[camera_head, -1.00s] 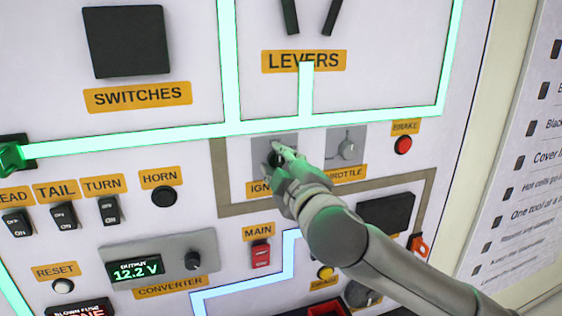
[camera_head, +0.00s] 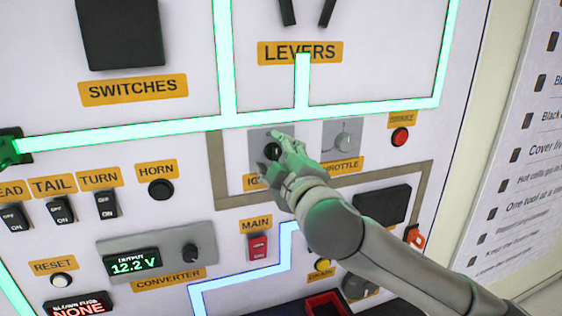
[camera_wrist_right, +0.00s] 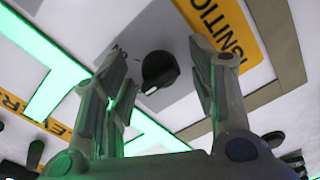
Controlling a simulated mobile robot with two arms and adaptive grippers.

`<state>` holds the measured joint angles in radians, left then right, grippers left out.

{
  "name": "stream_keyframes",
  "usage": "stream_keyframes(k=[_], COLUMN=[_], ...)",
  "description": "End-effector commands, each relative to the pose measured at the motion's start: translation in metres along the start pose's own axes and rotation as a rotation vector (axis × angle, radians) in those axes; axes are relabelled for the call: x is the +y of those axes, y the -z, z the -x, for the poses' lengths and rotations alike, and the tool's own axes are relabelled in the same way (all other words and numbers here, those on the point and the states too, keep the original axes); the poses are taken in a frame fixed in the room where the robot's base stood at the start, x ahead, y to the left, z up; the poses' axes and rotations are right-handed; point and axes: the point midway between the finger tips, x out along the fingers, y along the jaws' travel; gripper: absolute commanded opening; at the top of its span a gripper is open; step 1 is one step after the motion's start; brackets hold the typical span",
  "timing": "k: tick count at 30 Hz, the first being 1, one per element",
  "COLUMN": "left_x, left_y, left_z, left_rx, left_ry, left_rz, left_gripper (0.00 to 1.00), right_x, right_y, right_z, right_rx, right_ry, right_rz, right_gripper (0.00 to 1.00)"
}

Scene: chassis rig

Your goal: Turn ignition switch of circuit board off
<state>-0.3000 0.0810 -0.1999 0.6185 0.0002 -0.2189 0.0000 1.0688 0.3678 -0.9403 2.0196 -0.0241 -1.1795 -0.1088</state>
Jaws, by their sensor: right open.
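The ignition switch is a black round knob (camera_head: 272,151) on a grey plate in the middle of the upright circuit board (camera_head: 190,110). Its yellow label is partly hidden by my right gripper in the head view. In the right wrist view the ignition knob (camera_wrist_right: 159,72) shows between the fingers, with an "ON" mark on the plate beside it. In the head view the right gripper (camera_head: 277,148) is at the knob. My left gripper is not in view.
The throttle knob (camera_head: 342,138) is just right of the ignition, with the red brake button (camera_head: 400,137) beyond. The red main switch (camera_head: 258,247) and the converter panel (camera_head: 157,255) are lower down. Glowing green strips (camera_head: 130,137) cross the board above.

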Motion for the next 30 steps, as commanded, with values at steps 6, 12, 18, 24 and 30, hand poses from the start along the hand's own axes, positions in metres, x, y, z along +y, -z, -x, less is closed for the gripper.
stream_keyframes(k=[6,12,18,24,30], left_x=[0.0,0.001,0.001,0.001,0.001], left_y=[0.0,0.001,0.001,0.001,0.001], left_z=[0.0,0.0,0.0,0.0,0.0], left_rx=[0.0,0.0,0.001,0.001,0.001], left_ry=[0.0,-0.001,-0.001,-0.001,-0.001], left_rz=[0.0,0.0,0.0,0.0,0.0], left_gripper=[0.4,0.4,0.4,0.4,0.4], right_x=[0.0,0.0,-0.001,-0.001,-0.001], right_y=[0.0,0.0,0.0,0.0,-0.001], right_z=[0.019,0.056,0.091,0.113,0.119], right_rx=[0.001,0.002,0.001,0.0,-0.001], right_ry=[0.0,0.0,0.001,0.001,0.001], right_rz=[-0.001,0.0,0.0,0.0,0.001], right_gripper=[0.52,0.52,0.52,0.52,0.52])
